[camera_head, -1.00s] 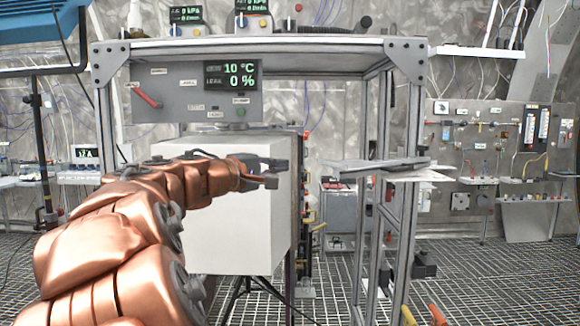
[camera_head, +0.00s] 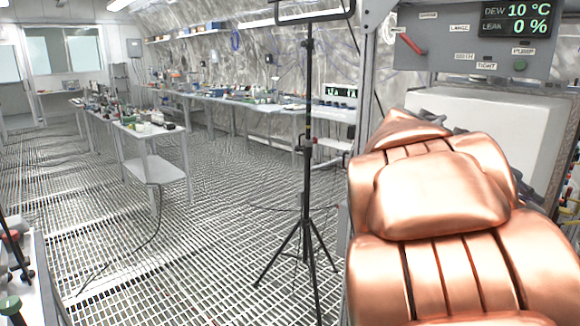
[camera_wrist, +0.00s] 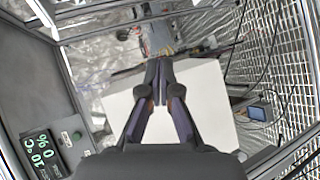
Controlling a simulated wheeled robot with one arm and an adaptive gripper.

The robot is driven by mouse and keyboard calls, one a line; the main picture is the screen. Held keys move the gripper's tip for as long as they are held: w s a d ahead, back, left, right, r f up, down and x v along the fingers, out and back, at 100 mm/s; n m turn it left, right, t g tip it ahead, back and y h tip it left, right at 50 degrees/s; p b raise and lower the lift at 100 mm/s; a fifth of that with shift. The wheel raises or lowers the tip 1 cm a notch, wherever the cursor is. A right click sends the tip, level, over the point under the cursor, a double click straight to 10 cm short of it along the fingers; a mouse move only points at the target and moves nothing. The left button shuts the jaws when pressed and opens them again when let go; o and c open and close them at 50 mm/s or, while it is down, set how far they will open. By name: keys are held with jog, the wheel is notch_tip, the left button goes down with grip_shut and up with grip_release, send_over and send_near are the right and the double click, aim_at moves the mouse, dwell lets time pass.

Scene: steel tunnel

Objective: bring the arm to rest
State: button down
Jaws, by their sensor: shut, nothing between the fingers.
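My copper-coloured arm (camera_head: 440,195) fills the right side of the head view, stretched forward toward the white box. In the wrist view my gripper (camera_wrist: 160,68) is shut, its dark fingertips together with nothing between them. It is over or in front of the white box (camera_wrist: 205,100); I cannot tell whether it touches it. In the head view the white box (camera_head: 500,125) stands behind my arm, under a grey control panel (camera_head: 470,45). My gripper is mostly hidden behind the arm there.
A black tripod stand (camera_head: 308,170) is just left of my arm. A white table with small parts (camera_head: 150,130) stands further left. A long bench (camera_head: 265,100) runs along the back wall. The grid floor (camera_head: 210,235) between is largely clear.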

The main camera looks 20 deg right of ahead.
jog(key=s+a+f+n+t+y+p, duration=0.1)
jog(key=s+a+f+y+p, duration=0.3)
jog(key=a+f, duration=0.7)
jog(key=w+a+f+n+t+y+p, duration=0.1)
jog(key=a+f+y, duration=0.5)
jog(key=a, duration=0.8)
jog(key=s+a+f+y+p, duration=0.1)
jog(key=s+a, duration=0.2)
jog(key=a, duration=0.3)
jog(key=s+a+f+n+g+y+p, duration=0.1)
jog(key=s+a+f+y, duration=0.1)
jog(key=a, duration=0.5)
jog(key=shift+s+f, duration=0.15)
jog(key=shift+s, duration=0.55)
